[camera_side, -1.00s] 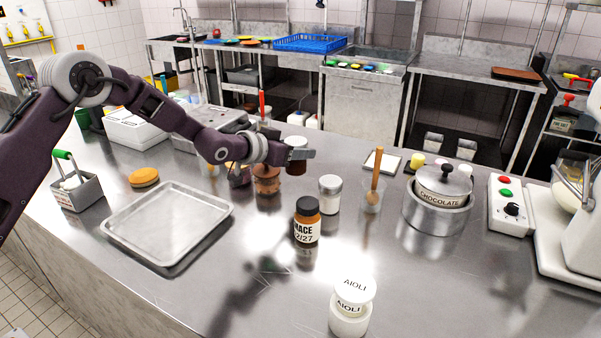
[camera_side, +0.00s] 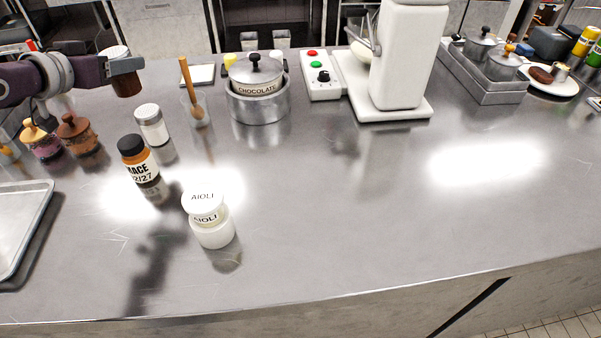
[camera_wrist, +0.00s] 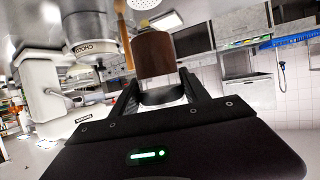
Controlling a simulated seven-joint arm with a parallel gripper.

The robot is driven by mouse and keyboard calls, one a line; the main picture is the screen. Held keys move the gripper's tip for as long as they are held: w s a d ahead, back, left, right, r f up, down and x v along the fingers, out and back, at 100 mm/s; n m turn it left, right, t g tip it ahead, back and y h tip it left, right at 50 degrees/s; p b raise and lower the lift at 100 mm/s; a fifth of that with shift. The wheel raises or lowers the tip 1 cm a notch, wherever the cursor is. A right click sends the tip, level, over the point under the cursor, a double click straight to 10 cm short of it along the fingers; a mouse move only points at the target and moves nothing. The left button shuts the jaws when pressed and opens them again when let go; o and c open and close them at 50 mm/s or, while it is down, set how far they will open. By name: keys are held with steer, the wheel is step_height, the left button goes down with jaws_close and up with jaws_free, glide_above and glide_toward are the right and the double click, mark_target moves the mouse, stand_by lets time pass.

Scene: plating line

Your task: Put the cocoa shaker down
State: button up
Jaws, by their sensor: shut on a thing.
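The cocoa shaker (camera_side: 127,84) is a brown cylinder with a pale lid, at the upper left of the side view. My gripper (camera_side: 128,66) is shut around it, and a finger hides its middle. The lid is up, and the shaker looks roughly upright. It appears to be above the counter (camera_side: 330,220), but the gap below it is hard to judge.
Near the shaker stand a white-capped shaker (camera_side: 152,124), a glass with a wooden tool (camera_side: 195,108), and two spice jars (camera_side: 78,134). A labelled brown bottle (camera_side: 140,162), an AIOLI jar (camera_side: 208,222) and a CHOCOLATE pot (camera_side: 258,98) are nearby. The counter's right front is clear.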

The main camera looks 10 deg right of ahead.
steer(key=s+d+m+g+h, duration=0.2)
steer(key=s+d+m, duration=0.1)
steer(key=s+d, duration=1.15)
steer(key=s+d+m+g+h, duration=0.1)
steer(key=s+d+m+h, duration=0.15)
steer(key=s+d, duration=1.2)
steer(key=shift+n, duration=0.25)
steer(key=w+d+f, duration=0.1)
steer(key=f, duration=0.4)
steer(key=w+d+f, duration=0.1)
steer(key=f, duration=0.4)
steer(key=w+d+f, duration=0.1)
steer(key=f, duration=0.4)
steer(key=shift+w+d, duration=0.15)
steer(key=shift+w, duration=0.25)
steer(key=o, duration=1.5)
steer(key=shift+f, duration=0.15)
